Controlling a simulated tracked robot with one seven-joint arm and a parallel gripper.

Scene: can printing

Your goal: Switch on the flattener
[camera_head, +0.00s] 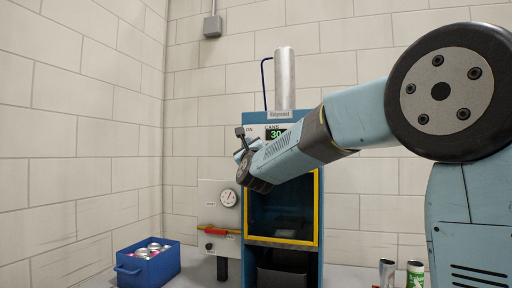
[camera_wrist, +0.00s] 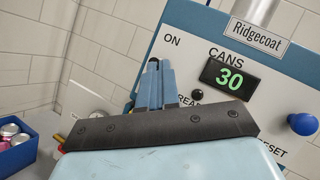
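A blue machine (camera_head: 262,118) labelled Ridgecoat stands against the back wall. Its panel (camera_wrist: 199,43) shows an ON label, a green CANS display (camera_wrist: 230,77) reading 30, a small dark light and a blue RESET knob (camera_wrist: 302,124). No label reading flattener is legible. My gripper (camera_head: 243,146) is at the panel's left side, just below the ON label. In the wrist view its blue fingers (camera_wrist: 161,84) look close together, with nothing clearly between them. A small black part (camera_head: 240,131) shows at the fingertips; I cannot tell whether they touch it. The switch under ON is not clearly visible.
A white panel with a gauge (camera_head: 229,197) and a red-yellow handle (camera_head: 217,231) stands left of the machine. A blue crate of cans (camera_head: 131,268) is at the far left. Two cans (camera_head: 387,273) stand at the right. A yellow-framed window (camera_head: 318,205) fills the machine's front.

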